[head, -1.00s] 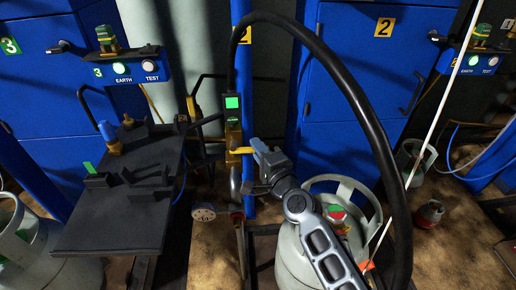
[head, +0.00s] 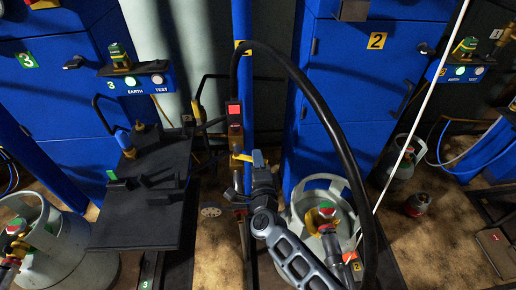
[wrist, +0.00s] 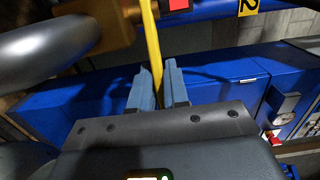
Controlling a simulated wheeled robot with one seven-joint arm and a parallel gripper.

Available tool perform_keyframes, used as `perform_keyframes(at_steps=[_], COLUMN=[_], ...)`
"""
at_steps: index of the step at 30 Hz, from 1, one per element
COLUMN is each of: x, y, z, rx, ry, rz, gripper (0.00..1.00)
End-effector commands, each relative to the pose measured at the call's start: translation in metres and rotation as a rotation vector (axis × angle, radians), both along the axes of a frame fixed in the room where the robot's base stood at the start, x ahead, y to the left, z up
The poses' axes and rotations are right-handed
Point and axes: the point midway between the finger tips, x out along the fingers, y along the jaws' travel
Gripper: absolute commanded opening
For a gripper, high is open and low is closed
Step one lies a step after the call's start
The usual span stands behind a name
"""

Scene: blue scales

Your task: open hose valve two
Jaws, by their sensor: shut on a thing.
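The valve's yellow lever (head: 242,157) sits on the brass valve body of the pipe by the blue post marked 2. In the wrist view the lever (wrist: 152,45) runs upright between my blue-grey fingers. My gripper (head: 257,160) is shut on it, coming from the right and below. In the wrist view my gripper (wrist: 158,90) hides the lever's lower end. Above the valve is a dark box with a lit red square (head: 234,109). The red square also shows in the wrist view (wrist: 178,4).
A black hose (head: 335,130) arches over my arm from the post down to the right. A grey gas cylinder (head: 297,225) stands right of my arm. A black shelf (head: 135,232) is at the left. Blue cabinets (head: 345,90) stand behind.

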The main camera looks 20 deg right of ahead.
Motion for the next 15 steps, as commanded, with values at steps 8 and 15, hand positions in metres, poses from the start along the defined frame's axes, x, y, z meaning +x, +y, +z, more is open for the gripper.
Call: perform_keyframes(at_steps=[8, 15], x=[-0.0060, -0.0086], y=[0.0057, 0.0074], z=[0.0004, -0.0011], rx=[-0.001, -0.001], ry=[0.001, 0.001], rz=[-0.111, -0.169], gripper=[0.00, 0.00])
